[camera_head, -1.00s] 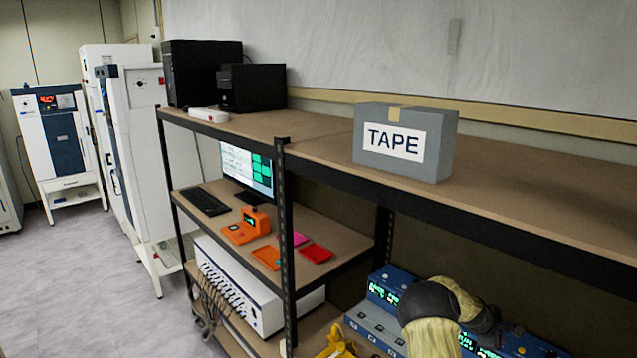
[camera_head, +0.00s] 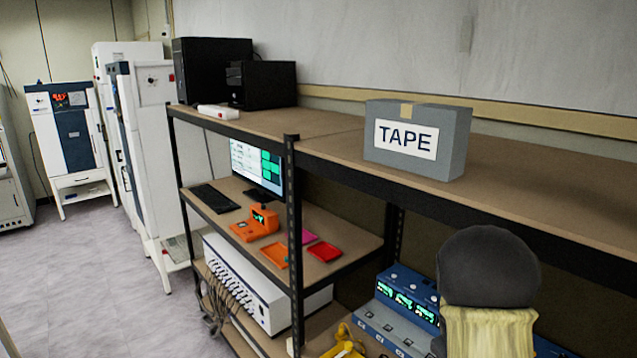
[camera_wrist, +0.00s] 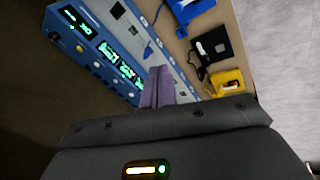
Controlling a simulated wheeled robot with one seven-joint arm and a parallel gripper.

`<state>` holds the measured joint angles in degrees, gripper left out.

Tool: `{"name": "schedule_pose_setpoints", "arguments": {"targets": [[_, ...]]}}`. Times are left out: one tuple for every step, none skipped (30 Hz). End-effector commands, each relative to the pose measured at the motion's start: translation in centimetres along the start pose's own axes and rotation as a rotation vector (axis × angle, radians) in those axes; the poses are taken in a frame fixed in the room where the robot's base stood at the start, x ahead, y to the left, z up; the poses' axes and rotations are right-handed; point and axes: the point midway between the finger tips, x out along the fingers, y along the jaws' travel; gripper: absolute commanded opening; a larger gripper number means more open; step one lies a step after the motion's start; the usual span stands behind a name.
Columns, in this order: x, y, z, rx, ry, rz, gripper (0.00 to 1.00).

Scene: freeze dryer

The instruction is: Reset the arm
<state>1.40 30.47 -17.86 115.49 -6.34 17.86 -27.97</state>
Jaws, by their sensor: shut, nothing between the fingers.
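My arm (camera_head: 487,285) shows at the lower right of the head view as a dark rounded joint with a pale tan sleeve, in front of the shelf. In the wrist view my gripper (camera_wrist: 158,82) has its purplish fingers together with nothing between them. The fingers appear in front of a blue instrument with lit green displays (camera_wrist: 110,50); whether they touch it cannot be told. In the head view the gripper itself is hidden.
A grey TAPE box (camera_head: 415,140) stands on the upper shelf (camera_head: 540,190). Lower shelves hold a monitor (camera_head: 257,168), an orange device (camera_head: 257,225) and blue instruments (camera_head: 405,300). White cabinets stand at the back left. The floor (camera_head: 90,280) at left is clear.

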Motion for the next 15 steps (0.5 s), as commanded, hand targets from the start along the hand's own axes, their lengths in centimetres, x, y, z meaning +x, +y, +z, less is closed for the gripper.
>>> {"name": "schedule_pose_setpoints", "arguments": {"targets": [[-1.5,-1.8,0.4,0.036,0.016,-0.03,0.0],[-2.3,-2.8,0.7,0.059,0.022,-0.048,0.0],[-3.4,-4.2,1.2,0.088,0.03,-0.072,0.0],[-4.1,-5.3,1.6,0.11,0.034,-0.089,0.0],[-4.9,-6.3,2.0,0.13,0.039,-0.106,0.0],[-5.9,-7.7,2.6,0.156,0.043,-0.127,0.0],[-6.7,-8.7,3.1,0.174,0.046,-0.143,0.0],[-7.4,-9.7,3.6,0.192,0.048,-0.157,0.0],[-8.4,-11.0,4.4,0.216,0.05,-0.176,0.0],[-9.1,-12.0,5.0,0.233,0.05,-0.19,0.0],[-9.7,-12.9,5.6,0.25,0.05,-0.202,0.0],[-10.5,-14.1,6.5,0.269,0.049,-0.217,0.0],[-11.1,-14.9,7.2,0.283,0.048,-0.227,0.0],[-11.6,-15.7,7.8,0.296,0.046,-0.236,0.0],[-12.1,-16.6,8.7,0.311,0.043,-0.246,0.0]]}}
